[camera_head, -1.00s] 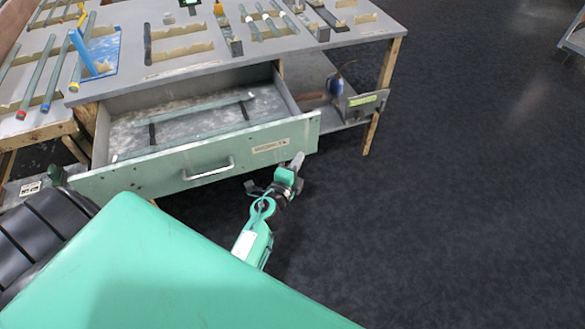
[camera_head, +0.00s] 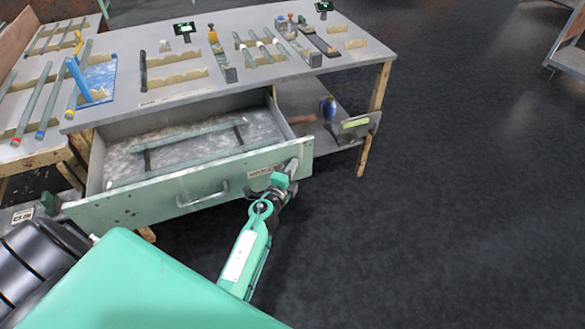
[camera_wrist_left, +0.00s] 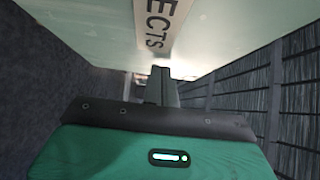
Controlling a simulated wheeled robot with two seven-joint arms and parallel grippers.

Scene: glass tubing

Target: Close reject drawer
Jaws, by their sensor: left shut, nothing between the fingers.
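The reject drawer (camera_head: 140,204) is pulled out from under the grey bench, its pale green front facing me. Its front has a bar handle (camera_head: 203,194) and a label (camera_head: 265,172) towards the right end. In the left wrist view the label (camera_wrist_left: 157,22) reads "ECTS" in part. Glass tubes (camera_head: 190,131) lie inside the drawer on dark supports. My left gripper (camera_head: 292,166) is shut and empty at the drawer front, just right of the label. Its fingers (camera_wrist_left: 161,86) point at the panel in the left wrist view; I cannot tell whether they touch. My right gripper is out of view.
The grey bench top (camera_head: 180,108) carries tubes, wooden racks and small displays. A blue-bulbed item (camera_head: 328,106) and a bracket with a yellow-green label (camera_head: 355,123) are at the right of the lower shelf. Dark floor (camera_head: 450,200) to the right is clear.

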